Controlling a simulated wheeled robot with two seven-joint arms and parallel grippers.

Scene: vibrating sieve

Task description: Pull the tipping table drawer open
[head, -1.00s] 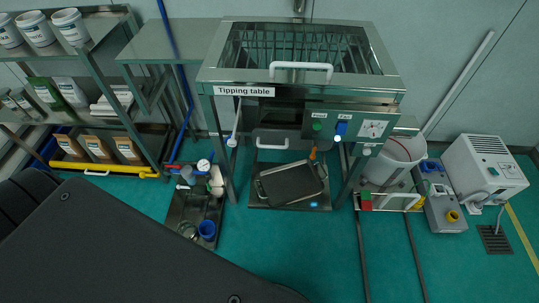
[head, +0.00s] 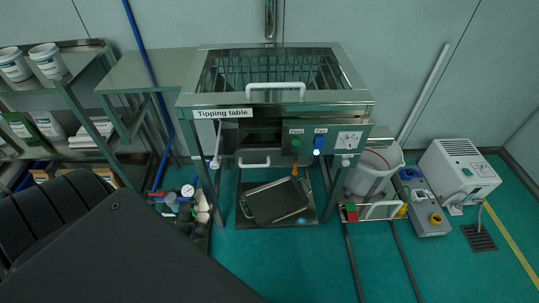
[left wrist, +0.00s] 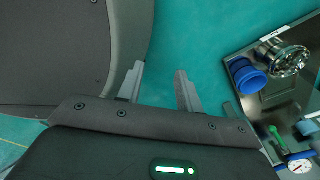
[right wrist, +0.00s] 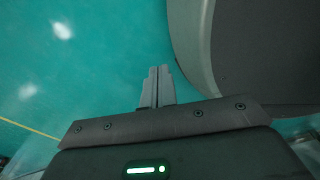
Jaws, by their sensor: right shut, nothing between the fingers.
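The steel tipping table (head: 275,98) stands at the centre of the head view, with a grate in its top and a white handle (head: 275,88) at its front edge. Below the label, a grey drawer front with a white handle (head: 254,165) sits left of the control panel (head: 322,141); how far in it sits is hard to tell. My left gripper (left wrist: 160,72) is open and empty over floor in the left wrist view. My right gripper (right wrist: 158,72) is shut and empty over bare floor. Neither gripper shows in the head view; both are away from the drawer.
A dark tray (head: 276,201) lies on the table's low shelf. At right are a bucket (head: 372,168), a grey unit (head: 424,203) and a white machine (head: 459,172). Floor in front is partly clear.

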